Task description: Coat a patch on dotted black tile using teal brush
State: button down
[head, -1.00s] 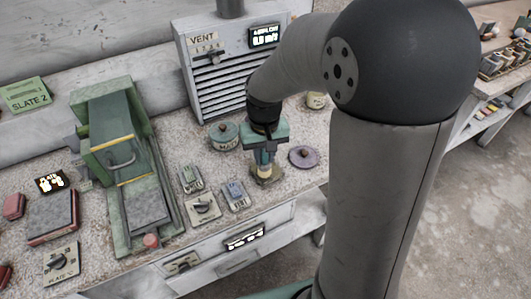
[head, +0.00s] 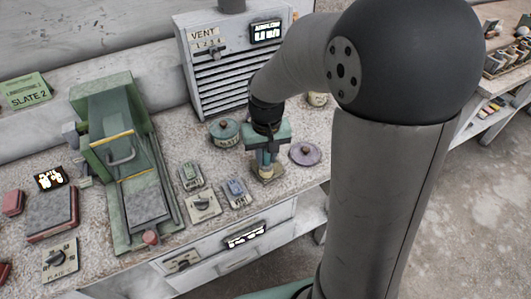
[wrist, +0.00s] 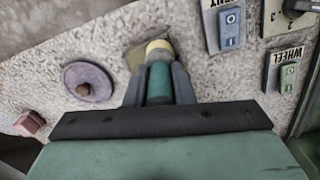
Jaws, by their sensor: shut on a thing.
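My gripper (head: 266,163) points down over the bench and is shut on the teal brush. In the wrist view the teal handle (wrist: 158,84) sits between the two dark fingers, with a cream end (wrist: 158,48) beyond them. The brush is over a small tan square base (head: 268,178), which also shows in the wrist view (wrist: 136,58). I cannot tell whether the brush touches that base. I cannot pick out a dotted black tile for sure. A dark grey slab (head: 50,212) on a red base lies at the left, and another grey slab (head: 147,207) lies on the green machine.
The green machine (head: 107,112) stands left of my gripper. A teal lidded pot (head: 224,131) and a purple lidded disc (head: 305,153) flank my gripper. Small switch blocks (head: 236,194) and a dial plate (head: 203,205) lie in front. The vent cabinet (head: 235,65) stands behind.

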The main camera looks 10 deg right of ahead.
jog(key=shift+s+d, duration=0.25)
jog(key=shift+s, duration=0.5)
jog(key=shift+w, duration=0.1)
jog(key=shift+w+a, duration=0.3)
jog(key=shift+w, duration=0.55)
jog(key=shift+w+a, duration=0.3)
jog(key=shift+w, duration=0.55)
jog(key=shift+s+d, duration=0.3)
jog(key=shift+s, duration=0.6)
jog(key=shift+s+d, duration=0.3)
jog(key=shift+s, duration=0.6)
jog(key=shift+w, duration=0.1)
jog(key=shift+w+a, duration=0.3)
jog(key=shift+w, duration=0.55)
jog(key=shift+w+a, duration=0.3)
jog(key=shift+w, duration=0.55)
